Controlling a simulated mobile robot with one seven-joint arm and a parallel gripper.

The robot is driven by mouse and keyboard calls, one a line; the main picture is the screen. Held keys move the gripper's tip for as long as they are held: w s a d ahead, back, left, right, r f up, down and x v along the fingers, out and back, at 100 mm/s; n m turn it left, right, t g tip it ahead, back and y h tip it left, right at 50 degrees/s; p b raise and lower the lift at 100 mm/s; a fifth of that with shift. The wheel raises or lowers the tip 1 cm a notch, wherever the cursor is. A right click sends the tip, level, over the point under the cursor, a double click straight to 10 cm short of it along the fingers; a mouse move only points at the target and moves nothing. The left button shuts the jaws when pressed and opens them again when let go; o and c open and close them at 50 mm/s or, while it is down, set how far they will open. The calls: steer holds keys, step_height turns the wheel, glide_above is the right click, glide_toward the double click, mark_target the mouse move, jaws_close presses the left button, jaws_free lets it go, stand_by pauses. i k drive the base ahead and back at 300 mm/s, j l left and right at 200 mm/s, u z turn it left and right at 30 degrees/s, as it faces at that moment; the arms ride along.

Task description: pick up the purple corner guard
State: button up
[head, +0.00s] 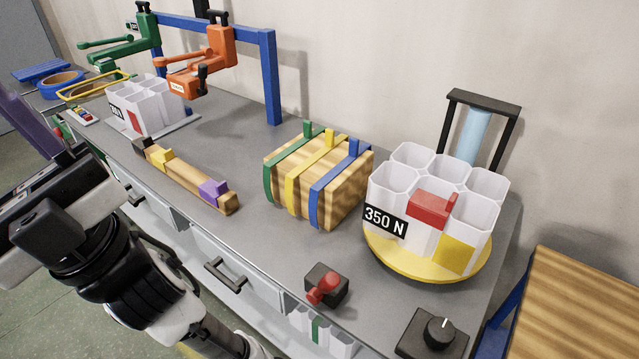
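The purple corner guard (214,189) sits near the right end of a wooden bar (184,178) on the grey bench. The bar also carries a yellow corner guard (160,156) and a dark one (145,146) toward its left end. My arm comes up from the lower left, and its wrist end (62,205) is at the left edge, left of the bar and apart from it. The fingertips are not clearly seen, so I cannot tell if they are open. A dark purple slab (27,120) at the left edge is cut off, and I cannot tell what it is.
A strapped wooden block (318,184) stands right of the bar. Farther right is a white cell block (409,193) on a yellow disc (385,254). A red-knobbed switch box (327,285) is near the front edge. Orange (205,62) and green (127,46) tools hang behind.

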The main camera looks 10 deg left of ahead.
mark_target(210, 190)
steer(key=j+z, duration=0.2)
steer(key=j, duration=0.6)
steer(key=j+z, duration=0.2)
steer(key=j, duration=0.65)
steer(key=i+j+z, duration=0.15)
steer(key=j, duration=0.3)
steer(key=j+z, duration=0.15)
steer(key=j, duration=0.3)
steer(key=i, duration=0.1)
